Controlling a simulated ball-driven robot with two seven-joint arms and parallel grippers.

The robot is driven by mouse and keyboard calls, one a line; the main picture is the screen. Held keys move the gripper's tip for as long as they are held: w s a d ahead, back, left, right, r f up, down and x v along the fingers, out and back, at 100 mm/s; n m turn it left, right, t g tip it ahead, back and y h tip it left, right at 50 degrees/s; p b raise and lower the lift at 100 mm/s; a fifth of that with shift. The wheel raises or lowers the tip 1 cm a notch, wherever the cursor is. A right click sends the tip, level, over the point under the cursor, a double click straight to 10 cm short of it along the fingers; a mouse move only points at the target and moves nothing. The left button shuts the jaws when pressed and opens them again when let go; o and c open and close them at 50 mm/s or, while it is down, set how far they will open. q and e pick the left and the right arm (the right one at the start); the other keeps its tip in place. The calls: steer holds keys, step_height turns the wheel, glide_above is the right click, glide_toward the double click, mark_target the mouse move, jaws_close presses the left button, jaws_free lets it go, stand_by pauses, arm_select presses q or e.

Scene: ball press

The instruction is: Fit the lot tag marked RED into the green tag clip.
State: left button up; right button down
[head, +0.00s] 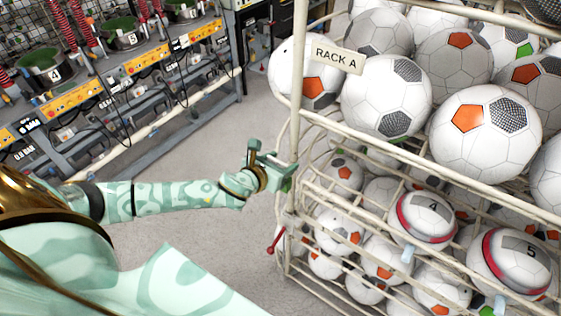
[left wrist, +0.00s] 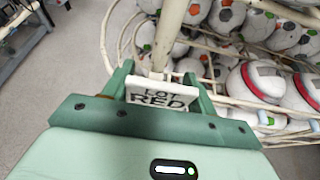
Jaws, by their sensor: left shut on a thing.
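My left gripper (head: 279,166) is beside the cream corner post of the ball rack, in the middle of the head view. In the left wrist view its two green fingers (left wrist: 159,78) are shut on the white lot tag (left wrist: 158,96), which reads LOT RED in black letters. The tag is upright between the fingers, just in front of the post. I cannot tell whether it touches anything there. I cannot make out the green tag clip apart from the green fingers. In the head view the tag is hidden by the gripper. My right gripper is not in view.
The wire rack (head: 430,165) holds several white balls on its shelves, with a RACK A sign (head: 337,56) at its upper corner. A red-ended part (head: 274,240) sticks out low on its left. A workbench (head: 110,90) stands at left. Bare grey floor (head: 190,150) lies between.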

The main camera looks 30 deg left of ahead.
arm_select(q)
steer(key=shift+f+b, duration=0.75)
steer(key=shift+f, duration=0.4)
steer(key=o, duration=1)
steer(key=b+v, duration=0.1)
steer(key=v, duration=1.5)
steer(key=shift+s+r, duration=0.1)
steer(key=shift+s, duration=0.05)
